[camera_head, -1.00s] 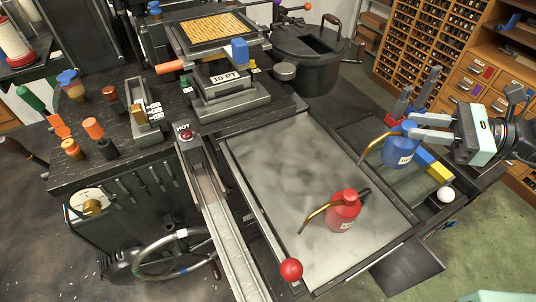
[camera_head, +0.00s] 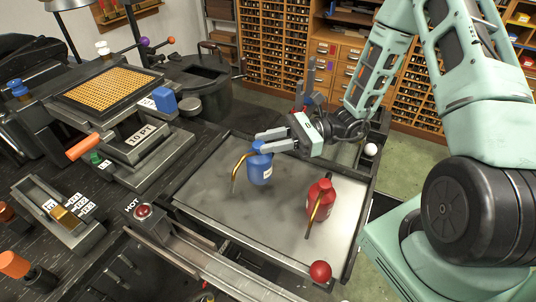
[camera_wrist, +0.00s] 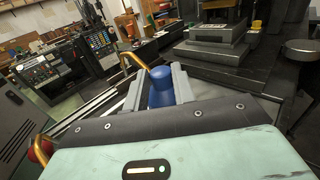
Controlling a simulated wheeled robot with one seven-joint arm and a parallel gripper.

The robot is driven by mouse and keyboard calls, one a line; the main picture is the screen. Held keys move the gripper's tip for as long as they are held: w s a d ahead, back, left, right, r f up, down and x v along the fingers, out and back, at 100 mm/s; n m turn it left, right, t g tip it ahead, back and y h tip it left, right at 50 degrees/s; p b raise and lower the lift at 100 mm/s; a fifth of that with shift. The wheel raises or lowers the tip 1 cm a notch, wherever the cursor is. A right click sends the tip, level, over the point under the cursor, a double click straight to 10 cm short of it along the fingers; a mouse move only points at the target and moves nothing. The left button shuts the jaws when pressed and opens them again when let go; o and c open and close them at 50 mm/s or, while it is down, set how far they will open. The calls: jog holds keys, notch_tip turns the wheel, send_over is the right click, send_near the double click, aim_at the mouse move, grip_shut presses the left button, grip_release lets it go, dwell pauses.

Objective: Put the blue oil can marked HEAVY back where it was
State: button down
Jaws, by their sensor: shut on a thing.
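The blue oil can (camera_head: 260,171) with a brass spout is upright over the back part of the grey metal tray (camera_head: 215,190). My gripper (camera_head: 262,147) is shut on its top from the right. In the wrist view the can's blue top (camera_wrist: 160,88) sits between the two fingers. I cannot tell whether its base touches the tray. The can's label is too small to read. A red oil can (camera_head: 322,205) with a brass spout stands on the tray to the right of the blue one.
A red ball knob (camera_head: 320,271) is at the tray's front corner, and a white ball (camera_head: 371,150) is at right. A red button by a HOT sign (camera_head: 143,210) is left of the tray. A 10 PT press block (camera_head: 145,140) stands behind left. The tray's left part is bare.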

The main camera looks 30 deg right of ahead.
aim_at(271, 154)
jog(key=shift+f, duration=1.95)
jog(key=shift+f, duration=0.1)
jog(key=c, duration=1.1)
grip_release()
jog(key=shift+f, duration=0.1)
jog(key=shift+c, duration=0.2)
